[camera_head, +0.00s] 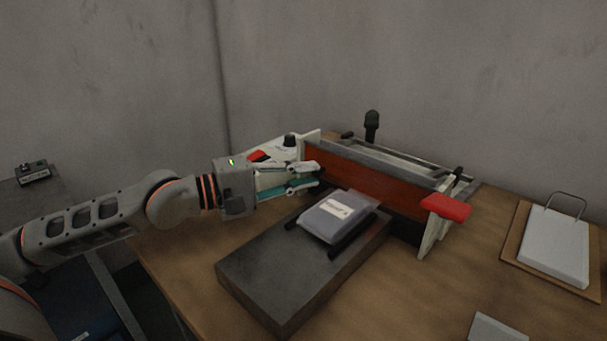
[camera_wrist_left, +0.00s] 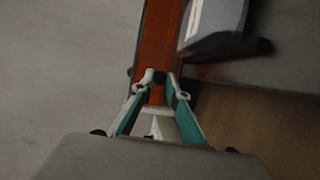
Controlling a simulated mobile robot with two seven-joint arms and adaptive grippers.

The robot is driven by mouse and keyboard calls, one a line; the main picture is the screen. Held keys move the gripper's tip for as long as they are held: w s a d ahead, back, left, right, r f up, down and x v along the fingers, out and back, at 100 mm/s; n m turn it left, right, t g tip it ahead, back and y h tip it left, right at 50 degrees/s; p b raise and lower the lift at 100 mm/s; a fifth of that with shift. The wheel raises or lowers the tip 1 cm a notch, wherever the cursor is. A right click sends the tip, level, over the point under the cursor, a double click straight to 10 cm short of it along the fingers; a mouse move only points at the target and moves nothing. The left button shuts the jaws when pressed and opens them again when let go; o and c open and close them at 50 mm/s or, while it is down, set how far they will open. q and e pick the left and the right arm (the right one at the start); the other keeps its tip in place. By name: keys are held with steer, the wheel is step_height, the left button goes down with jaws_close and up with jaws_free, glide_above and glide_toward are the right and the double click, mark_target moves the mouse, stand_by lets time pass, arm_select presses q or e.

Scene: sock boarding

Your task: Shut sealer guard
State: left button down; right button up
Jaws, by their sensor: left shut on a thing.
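The sealer (camera_head: 395,158) stands at the back of the table. Its guard (camera_head: 372,182), an orange-red panel, runs along the sealer's front and looks upright. The guard also shows in the left wrist view (camera_wrist_left: 160,40) as an orange strip ahead of the fingers. My left gripper (camera_head: 317,178) is at the guard's left end, shut on a small dark knob (camera_wrist_left: 160,77) that its fingertips mostly hide. The fingertips also show in the left wrist view (camera_wrist_left: 161,84). My right gripper is not in view.
A grey packet (camera_head: 335,217) lies on a dark raised block (camera_head: 262,280) in front of the guard. A red piece (camera_head: 446,207) sits on the sealer's right end. A white pad with a wire loop (camera_head: 555,246) lies at right. Table front right is mostly clear.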

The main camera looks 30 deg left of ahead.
arm_select(q)
steer(key=shift+w+f+t, duration=0.15)
steer(key=shift+f+t, duration=0.05)
steer(key=shift+t, duration=0.1)
steer(key=shift+r, duration=0.15)
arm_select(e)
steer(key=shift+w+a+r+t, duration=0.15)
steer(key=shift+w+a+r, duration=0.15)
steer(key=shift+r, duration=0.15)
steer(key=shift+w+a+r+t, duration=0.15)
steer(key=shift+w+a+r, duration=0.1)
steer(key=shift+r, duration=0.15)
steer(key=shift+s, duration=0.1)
arm_select(q)
steer(key=c, duration=2)
jaws_free()
steer(key=shift+w, duration=0.1)
steer(key=shift+o, duration=0.2)
steer(key=shift+h, duration=0.3)
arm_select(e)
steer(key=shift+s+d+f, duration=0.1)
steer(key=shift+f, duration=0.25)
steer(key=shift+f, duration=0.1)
